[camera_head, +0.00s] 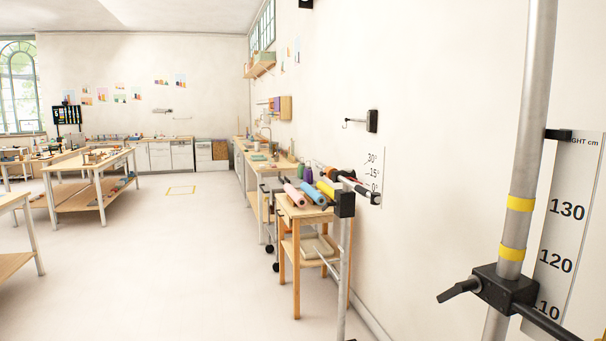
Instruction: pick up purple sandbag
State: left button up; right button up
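A small purple object (308,173) stands upright behind the coloured rolls near the right wall. It may be the purple sandbag, but it is too small and far off to tell. Neither of my grippers is in view.
A wooden stand (297,262) holds pink (294,196), blue (312,193) and yellow rolls. A metal pole (524,150) with yellow bands and a black clamp (503,290) stands close on the right. A worktable (92,162) stands at left. The middle floor is clear.

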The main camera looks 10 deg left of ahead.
aim_at(308, 173)
jog(key=i+j+u, duration=0.4)
jog(key=i, duration=0.25)
jog(key=i+j+u, duration=0.4)
jog(key=i, duration=0.75)
jog(key=i+l+u, duration=0.1)
jog(key=i+u, duration=0.25)
jog(key=i, duration=0.8)
jog(key=i+j+z, duration=0.15)
jog(key=i, duration=2.25)
jog(key=i+z, duration=0.35)
jog(key=i, duration=0.15)
jog(key=i+j+z, duration=0.3)
jog(key=i, duration=0.15)
jog(key=i+j+z, duration=0.2)
jog(key=i+z, duration=0.15)
jog(key=i, duration=0.15)
